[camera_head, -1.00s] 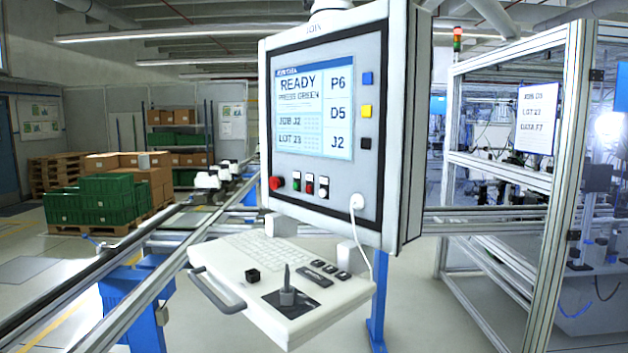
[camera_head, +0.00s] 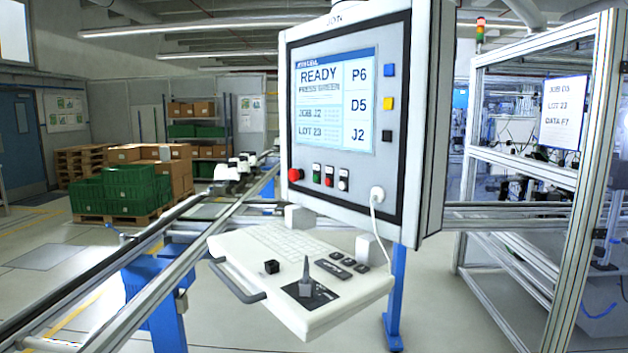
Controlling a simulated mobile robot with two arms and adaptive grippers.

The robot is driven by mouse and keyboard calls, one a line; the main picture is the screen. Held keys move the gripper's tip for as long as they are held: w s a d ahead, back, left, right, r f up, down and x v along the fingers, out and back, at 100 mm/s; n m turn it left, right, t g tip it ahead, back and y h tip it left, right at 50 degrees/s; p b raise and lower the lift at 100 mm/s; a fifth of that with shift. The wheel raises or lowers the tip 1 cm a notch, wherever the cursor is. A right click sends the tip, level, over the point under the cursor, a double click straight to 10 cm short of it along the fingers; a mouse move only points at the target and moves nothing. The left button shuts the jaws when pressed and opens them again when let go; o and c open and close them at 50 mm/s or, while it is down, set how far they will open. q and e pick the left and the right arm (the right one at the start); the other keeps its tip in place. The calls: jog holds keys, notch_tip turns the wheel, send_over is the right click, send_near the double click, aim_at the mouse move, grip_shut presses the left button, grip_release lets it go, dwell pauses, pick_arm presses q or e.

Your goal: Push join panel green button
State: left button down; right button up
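The join panel (camera_head: 414,120) is a grey box with a dark-edged front, standing upright near the middle of the head view. Its screen (camera_head: 334,103) reads READY, PRESS GREEN, JOB J2, LOT 23, with P6, D5 and J2 at the side. The small green button (camera_head: 316,171) is in the row below the screen, between a larger red button (camera_head: 295,175) and a smaller red one (camera_head: 329,176). Nothing covers the green button. Neither of my grippers is in view.
A keyboard shelf (camera_head: 343,316) with a joystick (camera_head: 305,278) juts out below the panel. Conveyor rails (camera_head: 180,262) run along the left. A metal-framed cell (camera_head: 590,200) stands at the right. Green crates (camera_head: 130,187) sit on a pallet at the back left.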

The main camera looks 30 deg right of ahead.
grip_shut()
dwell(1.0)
